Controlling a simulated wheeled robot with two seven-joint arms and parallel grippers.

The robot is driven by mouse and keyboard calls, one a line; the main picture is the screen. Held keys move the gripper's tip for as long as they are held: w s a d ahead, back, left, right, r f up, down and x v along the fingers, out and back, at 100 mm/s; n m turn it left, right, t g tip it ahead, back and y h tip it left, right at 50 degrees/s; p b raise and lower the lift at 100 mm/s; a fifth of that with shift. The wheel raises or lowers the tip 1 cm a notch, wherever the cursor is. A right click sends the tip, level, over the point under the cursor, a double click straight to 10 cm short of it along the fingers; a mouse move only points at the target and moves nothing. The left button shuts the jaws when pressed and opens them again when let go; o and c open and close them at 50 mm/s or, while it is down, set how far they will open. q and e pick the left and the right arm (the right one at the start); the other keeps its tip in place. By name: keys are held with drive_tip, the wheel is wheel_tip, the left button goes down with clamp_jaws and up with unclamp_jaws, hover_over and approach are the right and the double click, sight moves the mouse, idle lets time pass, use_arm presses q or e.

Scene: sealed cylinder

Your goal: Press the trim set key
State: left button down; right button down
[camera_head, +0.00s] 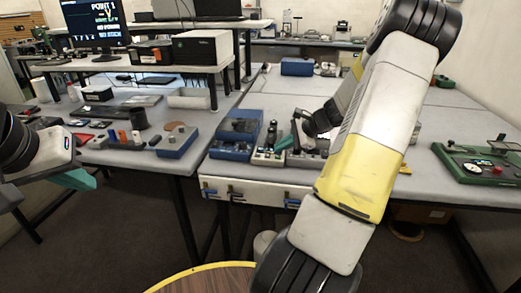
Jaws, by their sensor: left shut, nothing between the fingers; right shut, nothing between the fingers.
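My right gripper (284,143) is shut and empty, its teal fingertips low over a small grey-and-dark control unit (266,157) on the bench. I cannot tell whether the tips touch it. The trim set key is too small to make out, and the wrist and arm hide part of this area. My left gripper (74,179) is shut and empty at the left, in front of the left bench's edge and well away from the units.
Blue boxes (232,150) stand left of the control unit. Another blue box (176,141) is on the left bench. A green board (483,163) with a red knob lies at the right. A monitor (95,24) stands at the back left. Bare bench top shows behind the units.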

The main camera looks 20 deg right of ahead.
drive_tip(key=shift+r, duration=2.45)
